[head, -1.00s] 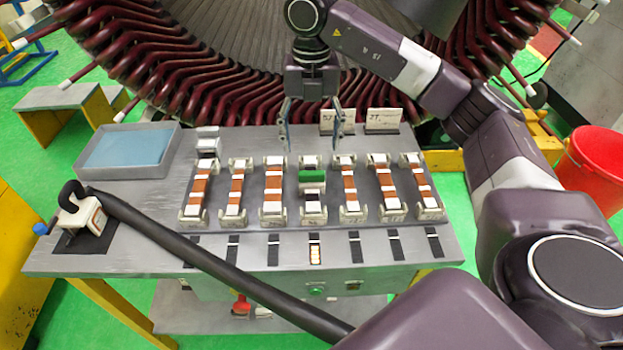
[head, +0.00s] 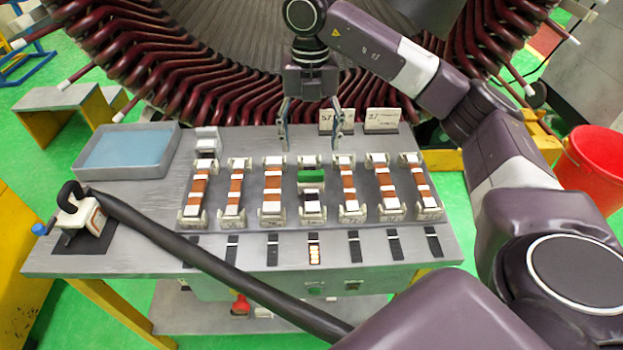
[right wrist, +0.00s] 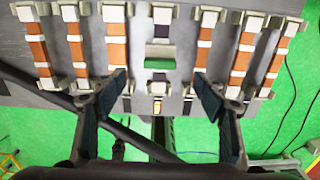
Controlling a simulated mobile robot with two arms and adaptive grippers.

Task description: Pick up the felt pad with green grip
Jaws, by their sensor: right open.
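The felt pad with the green grip (head: 311,176) sits in the middle holder of a row on the grey table. In the right wrist view the pad (right wrist: 160,56) shows as a white and green block near the top centre. My right gripper (head: 309,140) is open and empty above the table, behind the pad in the head view. In the right wrist view its fingers (right wrist: 160,92) are spread wide, with the pad farther off between and above the tips. My left gripper is not in view.
Holders with brown and white pieces (head: 272,186) stand close on both sides of the pad. A grey tray (head: 172,160) is at the table's back left. A black cable (head: 220,264) crosses the front left. White label cards (head: 382,119) stand at the back.

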